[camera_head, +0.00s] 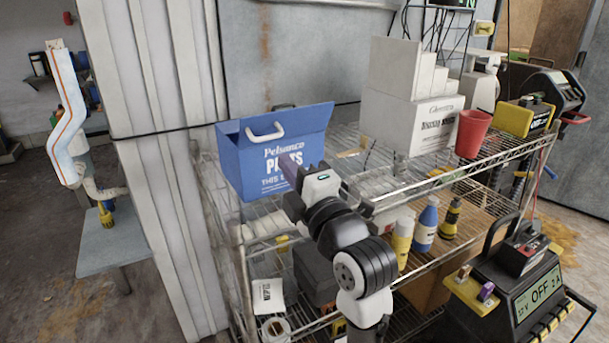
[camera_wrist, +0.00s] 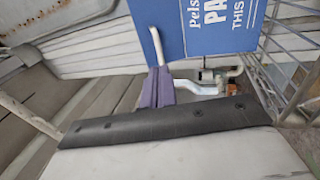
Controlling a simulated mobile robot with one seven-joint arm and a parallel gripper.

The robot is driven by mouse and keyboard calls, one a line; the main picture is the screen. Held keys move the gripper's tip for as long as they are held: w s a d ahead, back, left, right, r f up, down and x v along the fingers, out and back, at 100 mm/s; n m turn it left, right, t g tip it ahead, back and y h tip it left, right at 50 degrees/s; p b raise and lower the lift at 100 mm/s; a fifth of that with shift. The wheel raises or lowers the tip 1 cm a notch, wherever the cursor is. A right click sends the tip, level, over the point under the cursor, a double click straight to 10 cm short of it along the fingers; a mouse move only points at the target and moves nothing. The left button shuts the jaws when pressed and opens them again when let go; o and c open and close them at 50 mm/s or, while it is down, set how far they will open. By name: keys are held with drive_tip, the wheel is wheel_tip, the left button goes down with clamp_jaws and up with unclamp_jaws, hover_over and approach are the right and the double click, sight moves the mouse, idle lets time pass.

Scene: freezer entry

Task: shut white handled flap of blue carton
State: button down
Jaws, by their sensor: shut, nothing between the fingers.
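The blue carton (camera_head: 240,172) stands on the upper wire shelf at the left. Its printed blue panel faces me, and a white arched handle (camera_head: 266,132) sticks out near the panel's top. The panel's upper right corner flares past the box side. In the wrist view the printed panel (camera_wrist: 215,30) fills the top middle, with the white handle (camera_wrist: 154,46) along its left edge. My gripper (camera_head: 286,160), with purple fingers, is shut and empty before the panel, below and right of the handle. The wrist view shows the fingertips (camera_wrist: 159,69) close to the handle's end; I cannot tell whether they touch.
White boxes (camera_head: 412,122), a red cup (camera_head: 472,134) and a yellow-black device (camera_head: 524,118) stand right on the wire shelf (camera_head: 385,192). Bottles (camera_head: 425,226) stand on the shelf below. A ribbed pale wall (camera_head: 160,170) is close to the carton's left.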

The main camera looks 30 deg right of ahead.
sight(268, 139)
drive_tip(key=p+x, duration=0.1)
drive_tip(key=x, duration=0.3)
drive_tip(key=shift+w+r+p, duration=0.15)
drive_tip(key=shift+w+p, duration=0.05)
drive_tip(key=shift+p, duration=0.1)
drive_tip(key=shift+w, duration=0.6)
